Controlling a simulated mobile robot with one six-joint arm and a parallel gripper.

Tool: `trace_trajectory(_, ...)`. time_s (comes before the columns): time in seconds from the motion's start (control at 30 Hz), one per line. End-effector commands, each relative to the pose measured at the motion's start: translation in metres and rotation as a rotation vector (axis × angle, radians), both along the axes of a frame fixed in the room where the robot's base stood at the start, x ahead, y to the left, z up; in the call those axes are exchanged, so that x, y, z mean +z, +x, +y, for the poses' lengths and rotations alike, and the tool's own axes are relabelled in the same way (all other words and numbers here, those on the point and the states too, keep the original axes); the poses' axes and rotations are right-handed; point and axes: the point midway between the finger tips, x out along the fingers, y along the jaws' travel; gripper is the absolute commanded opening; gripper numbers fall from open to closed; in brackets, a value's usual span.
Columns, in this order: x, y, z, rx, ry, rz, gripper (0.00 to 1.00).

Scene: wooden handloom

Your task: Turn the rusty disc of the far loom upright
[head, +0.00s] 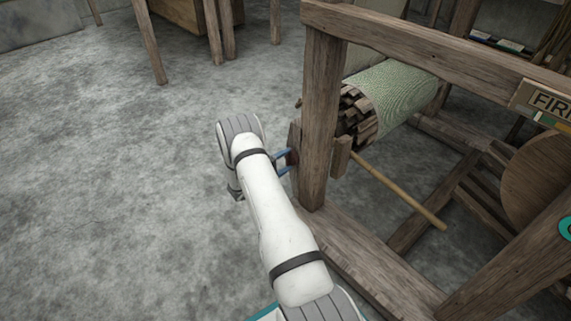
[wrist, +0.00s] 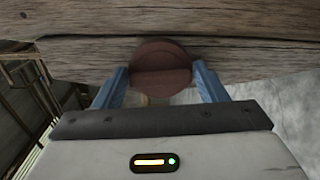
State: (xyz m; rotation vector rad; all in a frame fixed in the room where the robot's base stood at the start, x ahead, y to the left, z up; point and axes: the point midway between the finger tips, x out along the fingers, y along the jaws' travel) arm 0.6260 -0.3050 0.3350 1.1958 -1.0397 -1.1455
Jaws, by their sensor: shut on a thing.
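The rusty disc (wrist: 160,68) is reddish brown and round, mounted on the side of a wooden loom post. In the wrist view it sits between the two blue fingers of my gripper (wrist: 162,84), with a ridge line running across its face nearly level in the picture. My gripper (head: 285,161) is shut on the disc at the post's left side in the head view. Only a dark red sliver of the disc (head: 292,158) shows there. The loom post (head: 322,120) stands upright right beside it.
A roll of green cloth (head: 395,92) on a slatted beam lies behind the post. A thin wooden stick (head: 400,190) slants out below it. A lower loom beam (head: 370,265) runs along the floor. The grey floor (head: 110,190) to the left is clear.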

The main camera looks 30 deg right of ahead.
Motion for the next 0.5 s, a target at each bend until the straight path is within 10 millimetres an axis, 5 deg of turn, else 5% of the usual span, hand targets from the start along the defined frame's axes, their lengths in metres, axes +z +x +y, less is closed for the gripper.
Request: trace_trajectory(0.5,-0.0017,-0.0002,0.0008,0.002,0.018,-0.111,0.43)
